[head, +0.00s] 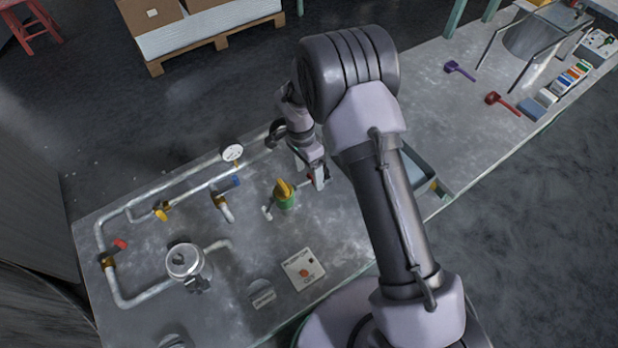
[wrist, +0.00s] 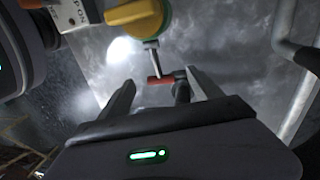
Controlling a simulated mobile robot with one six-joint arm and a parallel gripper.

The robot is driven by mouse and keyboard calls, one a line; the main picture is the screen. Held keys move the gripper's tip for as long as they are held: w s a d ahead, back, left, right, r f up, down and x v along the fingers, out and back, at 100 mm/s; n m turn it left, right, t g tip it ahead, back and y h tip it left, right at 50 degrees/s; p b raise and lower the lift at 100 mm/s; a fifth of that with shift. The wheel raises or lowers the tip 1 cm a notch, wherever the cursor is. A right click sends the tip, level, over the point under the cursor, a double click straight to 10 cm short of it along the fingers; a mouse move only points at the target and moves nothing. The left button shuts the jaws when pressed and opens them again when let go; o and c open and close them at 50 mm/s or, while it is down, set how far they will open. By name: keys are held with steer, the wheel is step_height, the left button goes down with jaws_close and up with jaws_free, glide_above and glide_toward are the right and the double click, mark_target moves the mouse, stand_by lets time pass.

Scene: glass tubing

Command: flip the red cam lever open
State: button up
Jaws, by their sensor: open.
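The red cam lever (wrist: 160,79) is in the wrist view, a short red bar at the end of a thin metal stub. The stub runs from a green valve body (wrist: 154,33) with a yellow knob (wrist: 135,14). My gripper (wrist: 160,76) is open, with one finger on each side of the lever in the picture. I cannot tell the depth between them, and no contact shows. In the head view my gripper (head: 319,178) is just right of the green valve (head: 287,200), and the lever is only a small red spot (head: 310,180) beside it.
Pipework with a pressure gauge (head: 232,153), a blue-handled valve (head: 234,181) and another red-handled valve (head: 120,244) lies to the left. A metal canister (head: 184,262) and a control box (head: 303,270) stand nearer. A grey tray (head: 410,165) sits right of my arm.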

steer(key=shift+s+f, duration=0.1)
steer(key=shift+f, duration=0.55)
steer(key=c, duration=1.3)
steer(key=shift+s+a+r+t+h+b, duration=0.1)
steer(key=shift+r+t+h+b, duration=0.45)
steer(key=shift+h+b, duration=0.4)
steer(key=shift+c, duration=0.2)
steer(key=o, duration=1.3)
steer(key=shift+o, duration=0.2)
steer(key=s+p+v, duration=0.1)
steer(key=p+v, duration=0.5)
steer(key=v, duration=1.1)
steer(key=shift+w+r, duration=0.15)
steer(key=shift+w, duration=0.3)
